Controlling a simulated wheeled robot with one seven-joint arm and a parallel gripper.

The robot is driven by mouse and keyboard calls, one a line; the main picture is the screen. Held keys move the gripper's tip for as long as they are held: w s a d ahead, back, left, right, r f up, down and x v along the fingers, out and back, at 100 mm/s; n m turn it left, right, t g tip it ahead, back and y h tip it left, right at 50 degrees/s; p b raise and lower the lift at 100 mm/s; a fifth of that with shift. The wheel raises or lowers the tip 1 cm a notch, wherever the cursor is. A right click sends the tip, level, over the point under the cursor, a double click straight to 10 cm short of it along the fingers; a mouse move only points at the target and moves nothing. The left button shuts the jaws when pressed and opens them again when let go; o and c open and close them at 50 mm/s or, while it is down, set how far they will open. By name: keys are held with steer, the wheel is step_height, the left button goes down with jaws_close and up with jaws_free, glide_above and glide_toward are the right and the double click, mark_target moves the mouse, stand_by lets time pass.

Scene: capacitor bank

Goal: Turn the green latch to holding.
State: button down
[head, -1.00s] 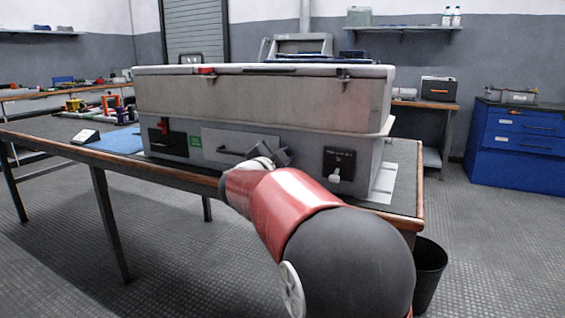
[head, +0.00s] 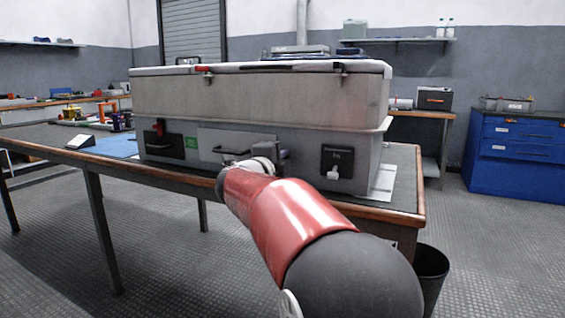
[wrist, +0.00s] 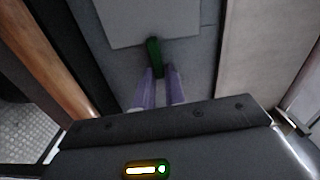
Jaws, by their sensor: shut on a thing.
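The green latch (wrist: 154,52) shows in the wrist view as a dark green bar on the grey front of the metal cabinet (head: 260,105). My gripper (wrist: 161,73) reaches to it with two pale purple fingers, one on each side of the latch's near end, shut on it. In the head view my gripper (head: 279,157) is at the cabinet's lower front, between the handled panel and the black switch plate. The latch is hidden there behind my gripper and arm. I cannot read any marking for its position.
A black plate with a white switch (head: 334,173) is just right of my gripper. A panel with a black handle (head: 232,151) is just left. A red lever (head: 159,128) and a green label (head: 190,143) are farther left. The bench edge (head: 150,174) runs below.

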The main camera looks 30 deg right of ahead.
steer(key=shift+f, duration=0.1)
stand_by(0.3)
steer(key=c, duration=1.5)
jaws_free()
steer(key=shift+o, duration=0.2)
steer(key=v, duration=0.8)
